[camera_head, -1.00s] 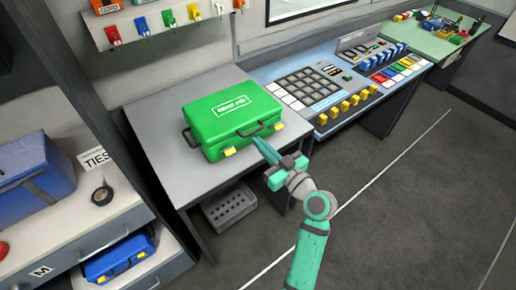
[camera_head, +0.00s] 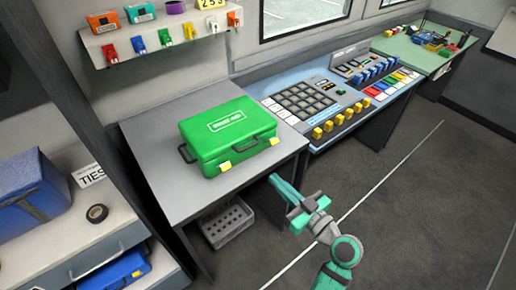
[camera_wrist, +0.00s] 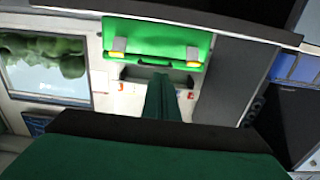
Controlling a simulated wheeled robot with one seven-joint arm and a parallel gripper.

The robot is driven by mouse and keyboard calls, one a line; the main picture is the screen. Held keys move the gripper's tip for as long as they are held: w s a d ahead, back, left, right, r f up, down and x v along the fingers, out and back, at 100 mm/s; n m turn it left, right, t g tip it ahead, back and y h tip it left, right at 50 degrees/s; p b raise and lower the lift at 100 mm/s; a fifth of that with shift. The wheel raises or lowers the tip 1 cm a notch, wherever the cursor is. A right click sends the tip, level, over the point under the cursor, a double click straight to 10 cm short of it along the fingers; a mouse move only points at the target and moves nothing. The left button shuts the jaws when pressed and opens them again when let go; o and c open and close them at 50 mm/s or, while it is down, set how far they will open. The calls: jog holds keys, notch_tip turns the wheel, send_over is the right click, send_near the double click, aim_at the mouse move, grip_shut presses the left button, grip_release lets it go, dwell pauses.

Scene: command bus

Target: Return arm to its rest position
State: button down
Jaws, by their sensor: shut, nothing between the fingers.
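My gripper (camera_head: 279,186) is shut and empty. In the head view it is in front of the grey table's (camera_head: 160,126) front edge, apart from the green case. The fingers also show, closed together, in the wrist view (camera_wrist: 161,98). The green case (camera_head: 226,134) with yellow latches and dark handles lies closed on the grey table. In the wrist view the case (camera_wrist: 158,38) is beyond the fingertips.
A grey crate (camera_head: 228,222) stands under the table. A console (camera_head: 330,98) with keys and yellow switches is to the right. Shelves with a blue case (camera_head: 30,195) and black tape (camera_head: 97,213) are at left. The floor (camera_head: 400,215) at right is clear.

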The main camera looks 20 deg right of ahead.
jog(key=s+a+f+m+g+h, duration=0.1)
jog(key=a+f+m+h, duration=0.3)
jog(key=a+f+m, duration=0.5)
jog(key=s+a+f+g+h, duration=0.25)
jog(key=s+a+f, duration=0.25)
jog(key=s+f, duration=0.4)
jog(key=s+a+r+n+t, duration=0.1)
jog(key=s+a+r+n, duration=0.1)
jog(key=s, duration=0.8)
jog(key=s+a+r+n+t, duration=0.1)
jog(key=s+a+r+n, duration=0.2)
jog(key=s, duration=0.7)
jog(key=shift+s+a+r, duration=0.25)
jog(key=shift+a+r, duration=0.4)
jog(key=shift+a, duration=0.1)
jog(key=shift+w, duration=0.1)
